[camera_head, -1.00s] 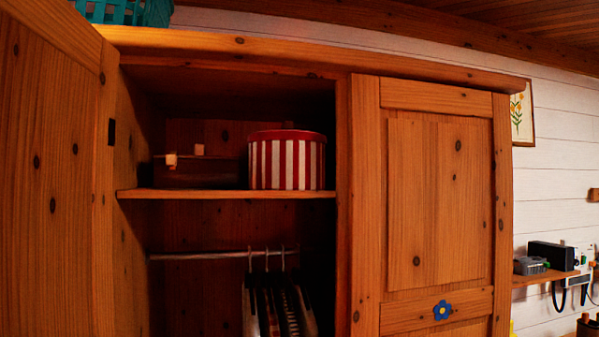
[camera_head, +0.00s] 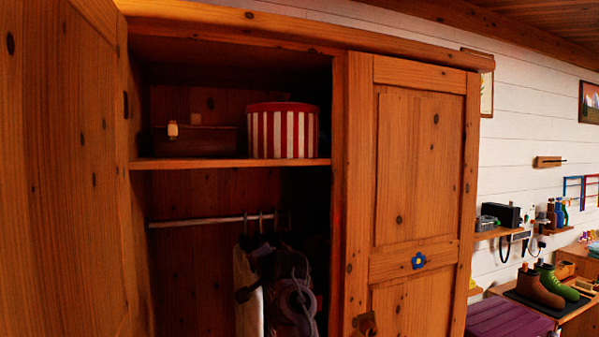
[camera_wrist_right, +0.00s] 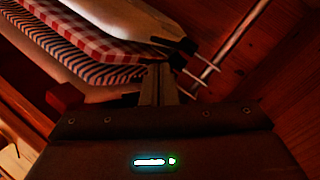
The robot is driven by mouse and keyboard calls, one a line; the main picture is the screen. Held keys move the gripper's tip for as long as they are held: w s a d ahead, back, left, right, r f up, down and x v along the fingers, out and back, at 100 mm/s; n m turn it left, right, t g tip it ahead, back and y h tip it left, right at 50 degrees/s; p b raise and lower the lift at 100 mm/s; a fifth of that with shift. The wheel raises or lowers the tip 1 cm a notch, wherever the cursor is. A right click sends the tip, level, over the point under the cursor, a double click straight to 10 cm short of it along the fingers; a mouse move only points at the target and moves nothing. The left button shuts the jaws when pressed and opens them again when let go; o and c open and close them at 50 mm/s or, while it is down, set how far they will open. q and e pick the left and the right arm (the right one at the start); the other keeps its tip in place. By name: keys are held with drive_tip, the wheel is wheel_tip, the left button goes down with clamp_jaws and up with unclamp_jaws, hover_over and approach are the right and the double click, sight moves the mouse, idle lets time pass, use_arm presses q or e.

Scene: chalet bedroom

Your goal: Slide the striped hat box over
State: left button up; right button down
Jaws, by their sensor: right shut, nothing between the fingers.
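The striped hat box (camera_head: 283,134), red and white with a red lid, stands upright on the wardrobe shelf (camera_head: 230,163), at its right end in the head view. My right arm shows below the shelf, in front of the hanging clothes, so it is lower than the hat box and apart from it. In the right wrist view my right gripper (camera_wrist_right: 157,85) is shut and empty, close to the clothes (camera_wrist_right: 100,45) and the rail. The hat box is not in the wrist view. My left gripper is not in view.
A dark wooden box (camera_head: 205,142) with a pale knob sits on the shelf left of the hat box. The clothes rail (camera_head: 190,222) runs beneath. The left door (camera_head: 60,170) is open; the right door (camera_head: 415,170) is closed. Boots (camera_head: 540,285) stand far right.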

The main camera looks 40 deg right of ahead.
drive_tip(key=s+d+r+m+t, duration=0.1)
drive_tip(key=s+d+r+m, duration=0.15)
drive_tip(key=r, duration=0.55)
drive_tip(key=s+d+r+m+t, duration=0.1)
drive_tip(key=s+r, duration=0.2)
drive_tip(key=r, duration=0.4)
drive_tip(key=m+t+h+p, duration=0.1)
drive_tip(key=m+t+p, duration=0.1)
drive_tip(key=m, duration=0.1)
approach(296, 146)
drive_tip(key=p+x, duration=0.6)
drive_tip(key=p, duration=0.2)
drive_tip(key=shift+r, duration=0.15)
drive_tip(key=shift+w+d, duration=0.15)
drive_tip(key=shift+w, duration=0.25)
drive_tip(key=shift+f, duration=0.2)
drive_tip(key=shift+w, duration=0.1)
